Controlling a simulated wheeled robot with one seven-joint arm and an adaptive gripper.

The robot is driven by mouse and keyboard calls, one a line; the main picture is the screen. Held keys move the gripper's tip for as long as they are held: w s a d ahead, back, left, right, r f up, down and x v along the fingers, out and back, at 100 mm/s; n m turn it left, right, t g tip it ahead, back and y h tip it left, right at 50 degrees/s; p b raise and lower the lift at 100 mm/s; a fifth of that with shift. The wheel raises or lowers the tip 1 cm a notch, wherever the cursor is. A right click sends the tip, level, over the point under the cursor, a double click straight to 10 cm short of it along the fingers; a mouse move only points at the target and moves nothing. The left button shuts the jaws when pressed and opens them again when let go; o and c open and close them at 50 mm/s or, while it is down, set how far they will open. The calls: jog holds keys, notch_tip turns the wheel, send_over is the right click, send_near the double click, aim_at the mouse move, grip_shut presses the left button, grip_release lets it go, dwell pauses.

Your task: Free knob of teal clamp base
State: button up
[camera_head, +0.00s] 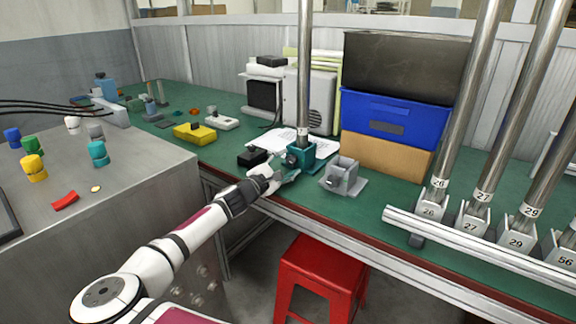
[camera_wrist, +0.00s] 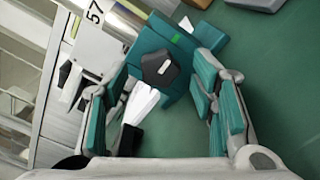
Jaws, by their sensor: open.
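The teal clamp base (camera_head: 306,160) stands near the front edge of the green bench, with a tall metal pole (camera_head: 304,70) upright in it. In the wrist view the clamp base (camera_wrist: 181,42) has a small green mark, and the pole (camera_wrist: 115,22) carries a label 57. A dark, angular knob (camera_wrist: 153,66) sticks out of the base toward my gripper (camera_wrist: 152,85). The gripper is open, one teal-padded finger on each side of the knob, with no clear contact seen. In the head view my gripper (camera_head: 281,178) is just in front of the base, and the knob is small there.
An empty grey clamp base (camera_head: 344,180) stands close to the right. A black box (camera_head: 252,157) and white papers (camera_head: 274,139) lie to the left. A blue crate (camera_head: 392,122) stands behind. A red stool (camera_head: 321,265) is below the bench edge. More poles stand at right.

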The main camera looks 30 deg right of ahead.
jog(key=shift+w+d, duration=0.2)
jog(key=shift+d, duration=0.45)
jog(key=c, duration=1.1)
jog(key=shift+c, duration=0.2)
